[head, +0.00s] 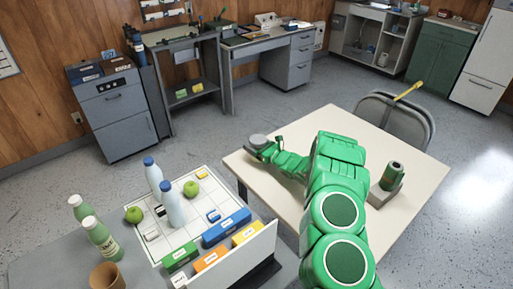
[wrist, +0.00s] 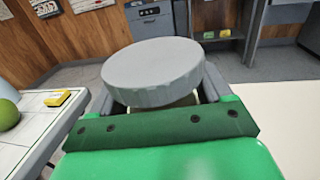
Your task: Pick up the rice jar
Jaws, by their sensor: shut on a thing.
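The rice jar shows as a wide round grey lid (wrist: 152,68) with a little of a pale body below it in the wrist view. Its label is hidden. My gripper (wrist: 158,98) is shut on the jar just under the lid, one grey finger on each side. In the head view the jar's lid (head: 259,140) and my gripper (head: 265,149) are at the far left corner of the cream table (head: 395,237). I cannot tell whether the jar touches the table.
A second table at left holds a white gridded board (head: 204,198), two blue-capped bottles (head: 173,205), green apples (head: 133,214), boxes and green bottles (head: 98,236). A dark green item (head: 391,176) stands on the cream table at right. A chair (head: 400,115) stands behind it.

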